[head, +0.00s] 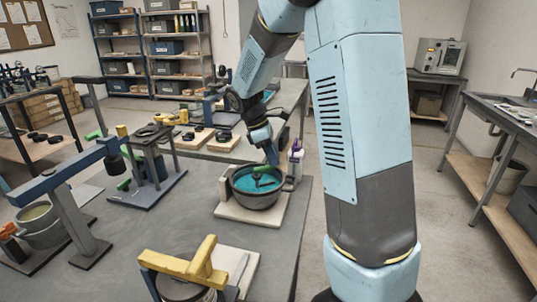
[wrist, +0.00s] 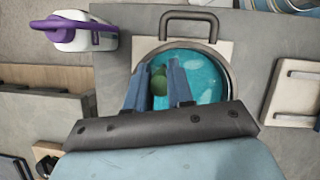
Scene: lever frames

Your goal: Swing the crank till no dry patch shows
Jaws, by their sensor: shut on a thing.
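A dark round pan (head: 257,201) with teal contents (head: 243,183) stands on a pale board near the table's right edge. In the wrist view the teal contents (wrist: 212,86) show lighter streaks; I cannot tell whether these are dry patches. A crank with a green knob (wrist: 159,82) sits over the pan. My gripper (wrist: 161,84) points down into the pan, its blue fingers shut on the green knob. In the head view my gripper (head: 272,160) is above the pan's back right part. The fingers and wrist hide part of the crank and contents.
A purple and white bottle (head: 295,160) stands close behind the pan at the right. A yellow lever frame (head: 185,265) is in front, and a blue lever frame (head: 65,195) is at the left. Grey tabletop is bare between them.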

